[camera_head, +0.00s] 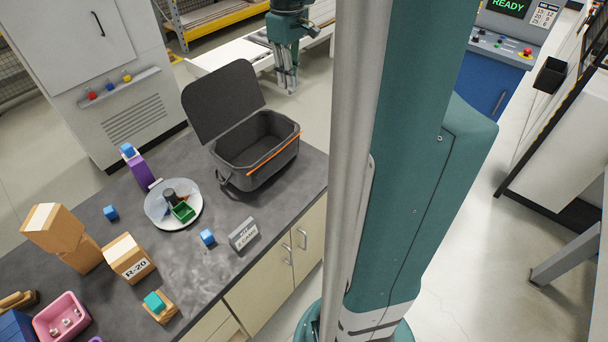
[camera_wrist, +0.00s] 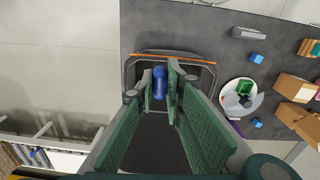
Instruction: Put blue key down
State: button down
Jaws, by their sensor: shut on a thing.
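The blue key (camera_wrist: 159,83) shows in the wrist view as a rounded blue piece between my fingertips. My gripper (camera_wrist: 160,84) is shut on it. In the head view my gripper (camera_head: 287,82) hangs at the top, past the open dark case (camera_head: 285,150), with its fingers pointing down. The key cannot be made out there. In the wrist view the key and fingertips overlap the case (camera_wrist: 205,72); the height between them cannot be told.
The grey counter (camera_head: 205,275) holds a round plate (camera_head: 190,222) with a green block, several small blue cubes, a sign (camera_head: 243,233), an R-20 carton (camera_head: 130,260) and a pink bin (camera_head: 45,318). The case lid (camera_head: 220,100) stands open.

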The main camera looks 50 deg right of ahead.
jog(key=s+d+f, duration=0.1)
jog(key=s+d, duration=0.1)
jog(key=s, duration=0.3)
notch_tip(320, 180, down, 26)
jog(key=shift+w+a+r+m, duration=0.25)
jog(key=shift+w+m, duration=0.1)
jog(key=shift+m, duration=0.05)
jog(key=shift+f, duration=0.1)
jog(key=shift+f, duration=2.8)
jog(key=shift+f+b, duration=0.35)
jog(key=shift+f, duration=1.75)
jog(key=shift+f, duration=0.2)
